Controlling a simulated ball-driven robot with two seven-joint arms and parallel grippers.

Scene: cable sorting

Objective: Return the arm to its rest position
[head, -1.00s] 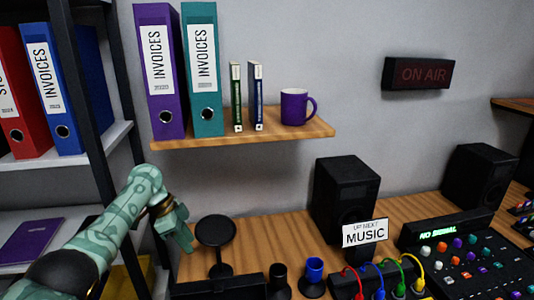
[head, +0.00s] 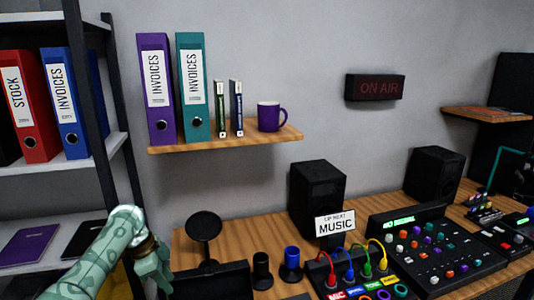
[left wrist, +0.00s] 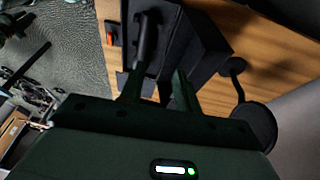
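My left arm comes in from the lower left of the head view, in pale green with a darker pattern. Its gripper (head: 160,283) hangs at the left end of the wooden desk (head: 190,245), left of the round black disc on a stand (head: 204,227). In the left wrist view the two dark fingers (left wrist: 160,88) stand apart with nothing seen between them. A black box-shaped object (left wrist: 190,45) lies beyond them, with the round black disc (left wrist: 253,125) to the right. My right gripper shows in neither view.
A shelf unit with binders (head: 75,100) stands left of the arm. A wooden wall shelf (head: 230,140) holds binders, books and a purple mug (head: 270,117). On the desk are speakers (head: 318,197), a mixer (head: 430,245) and a box with coloured cables (head: 355,275).

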